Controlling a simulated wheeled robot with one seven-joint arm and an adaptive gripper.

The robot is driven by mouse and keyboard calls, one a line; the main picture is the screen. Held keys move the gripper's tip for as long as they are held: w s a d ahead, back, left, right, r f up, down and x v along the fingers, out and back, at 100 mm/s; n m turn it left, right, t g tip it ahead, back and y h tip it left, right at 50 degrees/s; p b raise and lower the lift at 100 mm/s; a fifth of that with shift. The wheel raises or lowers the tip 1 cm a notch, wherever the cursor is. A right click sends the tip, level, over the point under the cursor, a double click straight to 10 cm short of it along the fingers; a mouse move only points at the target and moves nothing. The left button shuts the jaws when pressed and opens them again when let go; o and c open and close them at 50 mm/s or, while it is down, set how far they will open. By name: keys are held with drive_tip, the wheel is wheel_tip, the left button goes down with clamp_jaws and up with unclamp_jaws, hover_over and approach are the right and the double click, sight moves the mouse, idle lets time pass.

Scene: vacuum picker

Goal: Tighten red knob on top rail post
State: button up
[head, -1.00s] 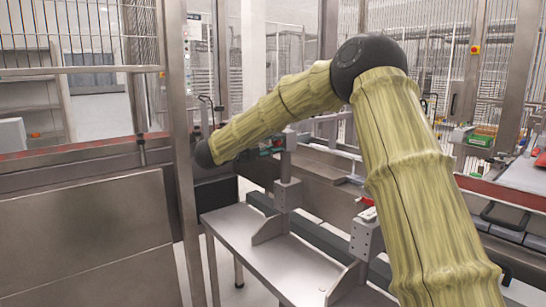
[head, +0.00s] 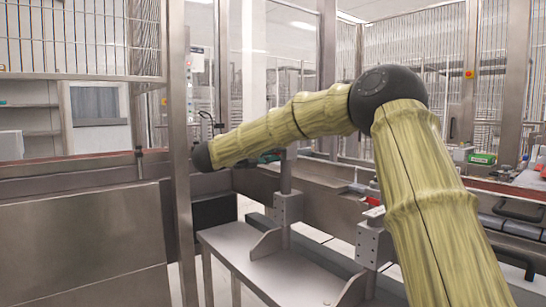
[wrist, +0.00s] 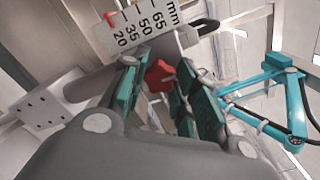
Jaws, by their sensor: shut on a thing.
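The red knob (wrist: 158,76) shows in the wrist view between the green finger pads of my gripper (wrist: 157,82). My gripper is shut on it; the pads stand on its left and right. The knob sits below a pale scale plate marked in mm (wrist: 150,25), beside a grey rail or rod (wrist: 88,86). In the head view, only a small teal part of what may be my gripper shows behind my arm, near the upright post (head: 286,178). The knob cannot be made out there.
A steel bench (head: 235,255) with metal brackets (head: 372,245) stands below my arm. A steel panel (head: 80,245) and frame post fill the left. A teal arm-like frame (wrist: 270,80) is close on the right in the wrist view. Wire fencing stands behind.

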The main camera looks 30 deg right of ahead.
drive_tip(key=shift+f, duration=0.25)
drive_tip(key=o, duration=1)
drive_tip(key=shift+o, duration=0.2)
drive_tip(key=shift+r, duration=0.15)
drive_tip(key=shift+a, duration=0.1)
drive_tip(key=s+a, duration=0.1)
drive_tip(key=a, duration=1)
drive_tip(key=shift+a, duration=0.4)
